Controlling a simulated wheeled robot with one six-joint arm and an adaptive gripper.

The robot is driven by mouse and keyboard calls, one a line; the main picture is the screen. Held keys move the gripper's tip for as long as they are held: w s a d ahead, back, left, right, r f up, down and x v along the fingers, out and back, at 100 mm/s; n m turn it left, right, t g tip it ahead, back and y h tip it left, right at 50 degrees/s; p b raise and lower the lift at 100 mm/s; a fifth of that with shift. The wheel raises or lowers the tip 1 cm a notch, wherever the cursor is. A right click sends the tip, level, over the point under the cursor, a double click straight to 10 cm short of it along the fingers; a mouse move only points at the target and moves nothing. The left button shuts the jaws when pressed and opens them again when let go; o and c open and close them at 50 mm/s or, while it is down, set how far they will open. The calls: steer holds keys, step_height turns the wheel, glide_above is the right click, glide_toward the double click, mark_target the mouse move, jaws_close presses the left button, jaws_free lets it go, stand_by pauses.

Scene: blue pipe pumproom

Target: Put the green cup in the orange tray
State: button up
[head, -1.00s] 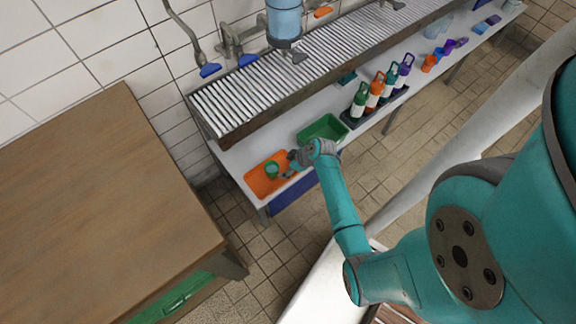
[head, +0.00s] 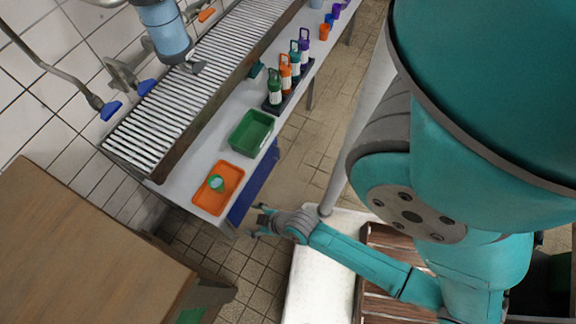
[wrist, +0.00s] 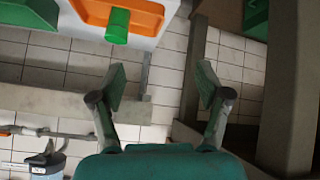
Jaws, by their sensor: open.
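The green cup (head: 217,183) stands inside the orange tray (head: 232,176), on the near end of the white table. In the wrist view the green cup (wrist: 118,26) and the orange tray (wrist: 150,12) show at the top, ahead of the fingers. My gripper (head: 258,219) is off the table's near edge, to the lower right of the tray and apart from it. In the wrist view my gripper (wrist: 165,88) has its fingers wide apart with nothing between them.
A green tray (head: 251,132) is beside the orange one. Several bottles (head: 285,78) stand in a dark rack farther along the table. A slatted rack (head: 170,120) runs behind. A wooden cabinet (head: 80,250) is at lower left, with tiled floor between.

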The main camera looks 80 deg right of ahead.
steer(key=s+a+r+t, duration=0.2)
steer(key=s+r, duration=0.2)
steer(key=r, duration=0.5)
steer(key=s+a+r+t+y, duration=0.1)
steer(key=s+r, duration=0.3)
steer(key=r, duration=0.5)
steer(key=s+a+r+t, duration=0.3)
steer(key=s+a+r, duration=0.1)
steer(key=r, duration=0.6)
steer(key=shift+s+y, duration=0.25)
steer(key=shift+y, duration=0.15)
